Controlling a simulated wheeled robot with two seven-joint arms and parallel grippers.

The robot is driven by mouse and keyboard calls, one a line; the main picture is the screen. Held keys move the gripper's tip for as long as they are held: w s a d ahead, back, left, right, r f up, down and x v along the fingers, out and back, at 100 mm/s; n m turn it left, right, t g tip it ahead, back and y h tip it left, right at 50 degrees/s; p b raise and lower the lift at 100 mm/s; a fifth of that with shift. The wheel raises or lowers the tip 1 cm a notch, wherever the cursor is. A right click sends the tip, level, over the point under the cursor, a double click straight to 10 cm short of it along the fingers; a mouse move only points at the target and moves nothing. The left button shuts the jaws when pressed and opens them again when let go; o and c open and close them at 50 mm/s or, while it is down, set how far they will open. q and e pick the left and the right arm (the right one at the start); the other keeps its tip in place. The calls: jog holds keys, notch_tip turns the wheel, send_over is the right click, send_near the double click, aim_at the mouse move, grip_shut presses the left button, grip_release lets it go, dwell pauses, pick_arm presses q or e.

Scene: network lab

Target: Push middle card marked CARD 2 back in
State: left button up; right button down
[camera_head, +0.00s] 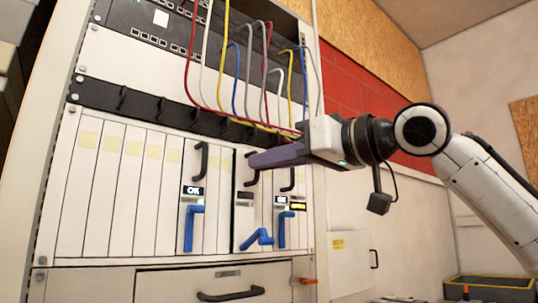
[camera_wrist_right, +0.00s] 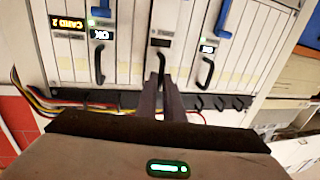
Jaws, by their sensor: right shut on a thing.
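The middle card (camera_head: 244,205) is a narrow white card in the rack with a dark label area. Its black handle (camera_wrist_right: 159,62) is at my right gripper's fingertips. The blue lever (camera_head: 259,238) at its foot is slanted, unlike the upright levers beside it. My right gripper (camera_wrist_right: 161,85) is shut on this handle; the fingers hide part of it. It also shows in the head view (camera_head: 252,160), reaching in from the right. A lit yellow display reading CARD 2 (camera_wrist_right: 68,22) is beside the neighbouring card in the wrist view. My left gripper is not in view.
The left card's blue lever (camera_head: 193,226) and the right card's blue lever (camera_head: 282,230) are upright. Coloured cables (camera_head: 238,75) hang over the rack close to my right gripper. A drawer (camera_head: 205,284) is below. A bin (camera_head: 490,288) stands at the lower right.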

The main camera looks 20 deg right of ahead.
jog(key=shift+a, duration=0.1)
jog(key=c, duration=1.9)
grip_release()
jog(key=b+v, duration=0.1)
jog(key=v, duration=0.9)
jog(key=shift+s+b, duration=0.15)
jog(key=shift+b, duration=0.25)
jog(key=shift+f, duration=0.1)
